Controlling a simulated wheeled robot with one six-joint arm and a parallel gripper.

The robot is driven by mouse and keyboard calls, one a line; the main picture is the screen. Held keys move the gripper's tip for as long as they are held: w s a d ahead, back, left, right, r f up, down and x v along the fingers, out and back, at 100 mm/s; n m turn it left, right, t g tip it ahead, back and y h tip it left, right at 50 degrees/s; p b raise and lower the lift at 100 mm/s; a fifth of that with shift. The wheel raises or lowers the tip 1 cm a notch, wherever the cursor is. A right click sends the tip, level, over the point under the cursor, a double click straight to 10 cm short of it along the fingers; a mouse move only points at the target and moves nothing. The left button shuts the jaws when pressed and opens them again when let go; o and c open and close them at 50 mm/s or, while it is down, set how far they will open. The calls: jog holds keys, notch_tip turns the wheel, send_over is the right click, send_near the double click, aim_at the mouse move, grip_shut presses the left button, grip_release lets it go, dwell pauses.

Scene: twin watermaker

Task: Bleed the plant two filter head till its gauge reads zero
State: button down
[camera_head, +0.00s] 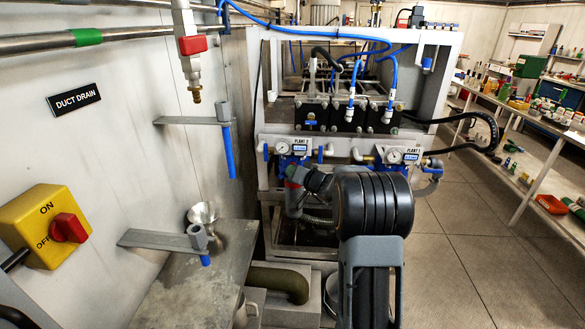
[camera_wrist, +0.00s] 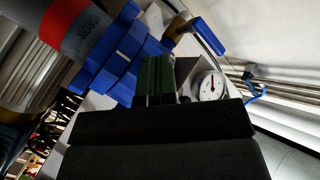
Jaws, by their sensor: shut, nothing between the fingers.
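The plant two panel (camera_head: 300,142) is on the left of the central rig in the head view, with its small white gauge (camera_head: 282,148) and blue filter head (camera_head: 293,162). My arm reaches up to it and covers the area below. In the wrist view my gripper (camera_wrist: 155,75) has its greenish fingers together with nothing between them. They are close to the blue filter head (camera_wrist: 125,55), left of a white gauge (camera_wrist: 210,86); contact cannot be told. The gauge's reading is too small to tell. A blue-handled lever (camera_wrist: 209,36) on a brass fitting is above right.
The plant one gauge (camera_head: 394,156) and its blue head are to the right on the same rig. A grey filter bowl with a red band (camera_wrist: 62,22) fills the wrist view's upper left. A steel bench (camera_head: 190,285) stands left; the right floor (camera_head: 465,240) is clear.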

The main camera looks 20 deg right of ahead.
jog(key=shift+s+a+b, duration=0.35)
jog(key=shift+s+b, duration=0.3)
jog(key=shift+b, duration=0.15)
jog(key=shift+f, duration=0.1)
jog(key=shift+s+a+b, duration=0.4)
jog(key=shift+s+b, duration=0.3)
jog(key=shift+b, duration=0.1)
jog(key=shift+s+a+b, duration=0.45)
jog(key=shift+s+b, duration=0.3)
jog(key=shift+s+a+b, duration=0.4)
jog(key=shift+s+b, duration=0.3)
jog(key=shift+b, duration=0.1)
